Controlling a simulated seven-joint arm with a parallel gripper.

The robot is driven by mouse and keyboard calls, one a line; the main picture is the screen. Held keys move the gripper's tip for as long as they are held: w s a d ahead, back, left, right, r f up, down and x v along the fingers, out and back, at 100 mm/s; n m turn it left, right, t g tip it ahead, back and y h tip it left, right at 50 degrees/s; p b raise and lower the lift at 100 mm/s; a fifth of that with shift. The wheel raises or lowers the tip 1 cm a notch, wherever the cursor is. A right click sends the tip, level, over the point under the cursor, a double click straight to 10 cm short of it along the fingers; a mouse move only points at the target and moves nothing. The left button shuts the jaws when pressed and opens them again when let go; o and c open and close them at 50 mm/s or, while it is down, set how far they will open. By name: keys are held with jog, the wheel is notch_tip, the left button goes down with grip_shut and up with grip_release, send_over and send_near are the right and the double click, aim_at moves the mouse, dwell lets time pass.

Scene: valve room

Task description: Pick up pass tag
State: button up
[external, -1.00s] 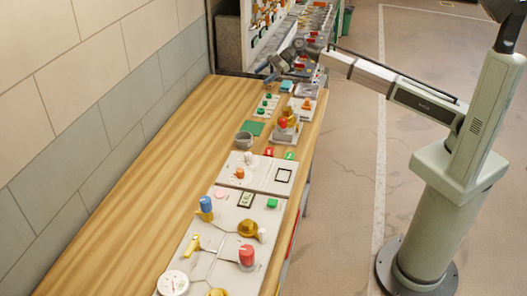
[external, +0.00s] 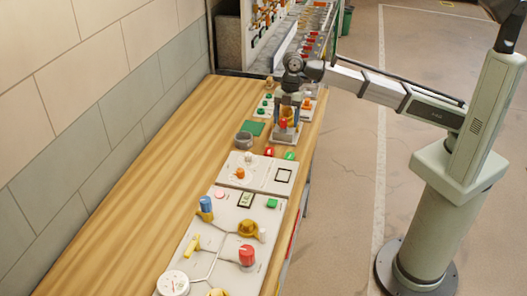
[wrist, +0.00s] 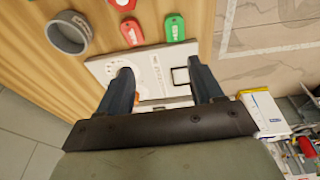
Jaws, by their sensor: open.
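A green tag (external: 289,155) lies on the wooden bench beside a red tag (external: 269,151), just beyond a white panel. In the wrist view the green tag (wrist: 174,27) is at the top, right of the red tag (wrist: 132,32). Both have a hole at one end and pale lettering too small to read surely; the green one looks like the pass tag. My gripper (wrist: 159,68) is open and empty, with its fingers over the white panel in that view. In the external view my gripper (external: 287,103) is above the bench, farther back than the tags.
A grey bowl (external: 243,139) stands left of the tags. The white panel (external: 262,187) bears a dial and a black-outlined square. A valve stand (external: 287,134) is behind the tags. Nearer is a larger panel with valves. The bench's left side is clear.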

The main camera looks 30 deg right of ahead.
jog(key=s, duration=0.2)
jog(key=h, duration=0.1)
send_over(290, 156)
jog(key=w, duration=0.1)
notch_tip(290, 156, down, 8)
jog(key=shift+d+r, duration=0.1)
jog(key=shift+r, duration=0.05)
jog(key=shift+s+f, duration=0.15)
jog(key=shift+f, duration=1.2)
jog(key=shift+s+f, duration=0.1)
jog(key=shift+f, duration=1.2)
jog(key=c, duration=1.1)
jog(key=shift+r, duration=0.2)
